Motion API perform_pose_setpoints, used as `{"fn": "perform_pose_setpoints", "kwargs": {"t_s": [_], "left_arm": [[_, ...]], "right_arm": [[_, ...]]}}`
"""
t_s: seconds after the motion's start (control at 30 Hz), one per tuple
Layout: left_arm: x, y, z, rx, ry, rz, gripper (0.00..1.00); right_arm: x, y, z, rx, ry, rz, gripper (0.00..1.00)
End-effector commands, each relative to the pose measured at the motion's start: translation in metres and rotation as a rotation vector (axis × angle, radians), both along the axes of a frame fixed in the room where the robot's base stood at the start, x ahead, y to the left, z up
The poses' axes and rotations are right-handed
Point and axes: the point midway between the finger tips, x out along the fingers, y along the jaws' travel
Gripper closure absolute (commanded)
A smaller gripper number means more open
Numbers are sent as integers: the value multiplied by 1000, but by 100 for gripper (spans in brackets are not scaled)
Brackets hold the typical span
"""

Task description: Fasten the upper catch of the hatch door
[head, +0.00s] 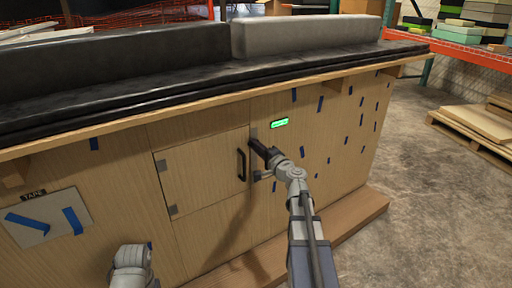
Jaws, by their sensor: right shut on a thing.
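The hatch door (205,172) is a square plywood panel in the front of the wooden console. It looks flush with the panel around it. The upper catch (253,132) shows as a small grey piece at the door's top right edge. My right gripper (261,151) is shut at this catch, and its dark fingers hide most of it. My left arm shows only as a grey link at the bottom; its gripper is out of view.
A green lit LED label (279,122) is just right of the catch. A black padded ledge (130,85) overhangs the panel. A wooden step (345,235) runs along the base. Pallets (480,125) lie at right, with clear concrete floor between.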

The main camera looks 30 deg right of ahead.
Motion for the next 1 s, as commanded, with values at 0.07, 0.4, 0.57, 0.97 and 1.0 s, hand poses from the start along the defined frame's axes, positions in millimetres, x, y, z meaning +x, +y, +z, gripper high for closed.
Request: {"fn": "perform_pose_setpoints", "kwargs": {"t_s": [0.07,0.4,0.57,0.97,1.0], "left_arm": [[0,0,0,0,0,0,100],[0,0,0,0,0,0,100],[0,0,0,0,0,0,100],[0,0,0,0,0,0,100],[0,0,0,0,0,0,100]], "right_arm": [[-1,1,-1,-4,2,2,100],[-1,1,-1,-3,1,2,64],[0,0,0,-1,1,1,54],[-31,0,0,-1,1,-2,54],[-38,-1,0,-1,1,-1,54]]}}
